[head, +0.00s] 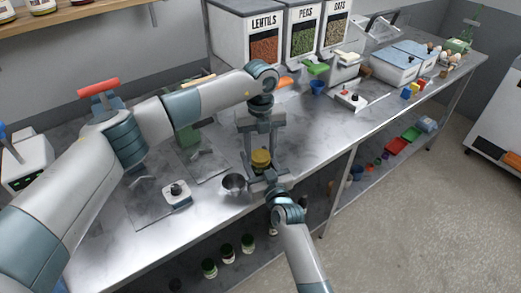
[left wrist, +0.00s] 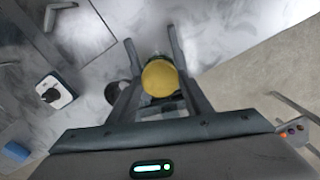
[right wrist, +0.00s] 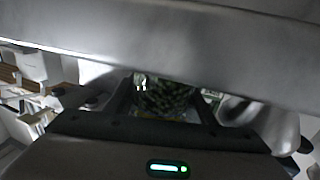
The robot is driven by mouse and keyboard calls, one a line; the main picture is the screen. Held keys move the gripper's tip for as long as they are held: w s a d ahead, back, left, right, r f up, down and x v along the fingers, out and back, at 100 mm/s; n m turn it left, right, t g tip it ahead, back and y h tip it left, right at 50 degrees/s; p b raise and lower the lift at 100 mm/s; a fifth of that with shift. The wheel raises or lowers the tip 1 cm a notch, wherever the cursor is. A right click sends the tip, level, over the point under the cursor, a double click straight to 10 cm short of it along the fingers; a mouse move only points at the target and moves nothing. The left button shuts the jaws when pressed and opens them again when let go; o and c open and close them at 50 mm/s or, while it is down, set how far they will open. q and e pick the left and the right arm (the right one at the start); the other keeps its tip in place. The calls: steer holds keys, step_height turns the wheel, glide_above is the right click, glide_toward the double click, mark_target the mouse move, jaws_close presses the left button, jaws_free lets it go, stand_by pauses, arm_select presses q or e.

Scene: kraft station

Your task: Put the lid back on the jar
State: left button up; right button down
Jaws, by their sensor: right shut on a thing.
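The yellow lid (head: 260,157) is over the front part of the workbench, at the top of the jar; I cannot tell if it is fully seated. It also shows in the left wrist view (left wrist: 160,79), between the fingers of my left gripper (head: 261,158), which comes down from above. These fingers look open, one on each side of the lid. My right gripper (right wrist: 165,90) is shut on the jar (right wrist: 165,96), whose green contents show between its fingers. In the head view the jar is mostly hidden by the grippers.
A metal cup (head: 234,184) stands just left of the grippers. A white device with a black knob (head: 176,193) is farther left. Large bins marked lentils (head: 264,24), peas and oats stand at the back. The bench's front edge is close to my right gripper.

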arm_select(q)
steer(key=o, duration=0.4)
steer(key=shift+r, duration=0.1)
steer(key=shift+r, duration=2.2)
steer(key=shift+c, duration=0.4)
steer(key=shift+r, duration=1.75)
steer(key=shift+f, duration=4.05)
